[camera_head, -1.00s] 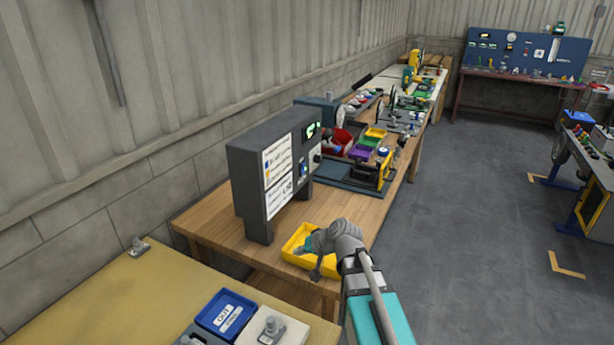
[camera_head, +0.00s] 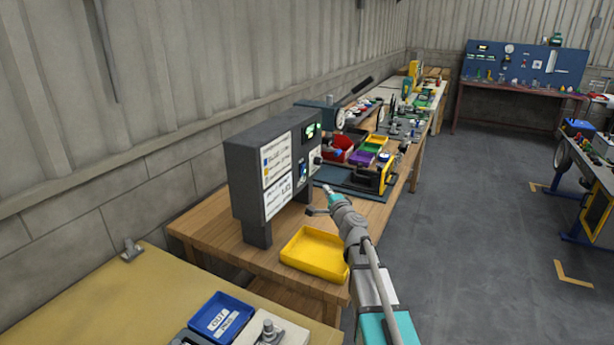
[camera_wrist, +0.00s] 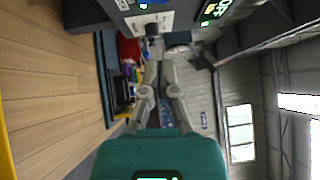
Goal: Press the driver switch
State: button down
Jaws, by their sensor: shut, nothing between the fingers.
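Which of these is the driver switch I cannot read. My gripper (camera_head: 327,189) is shut and empty, just in front of and below the box's front controls, apart from them. In the wrist view the fingers (camera_wrist: 164,62) are together, with the box (camera_wrist: 185,12) and its dark knob (camera_wrist: 152,28) beyond them at the top.
A yellow tray (camera_head: 289,258) lies empty on the bench below my arm. Behind the box are red, purple and yellow bins and a yellow-black device (camera_head: 374,180). A blue tray (camera_head: 208,326) is on the near table.

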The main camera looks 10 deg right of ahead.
aim_at(303, 170)
jog(key=shift+w+d+m, duration=0.15)
jog(key=shift+d+m, duration=0.15)
jog(key=shift+d, duration=0.05)
jog(key=shift+w, duration=0.1)
jog(key=w+a+r+p, duration=0.1)
jog(key=w+a, duration=0.3)
jog(key=w, duration=0.8)
jog(key=shift+a, duration=0.4)
jog(key=shift+r, duration=0.1)
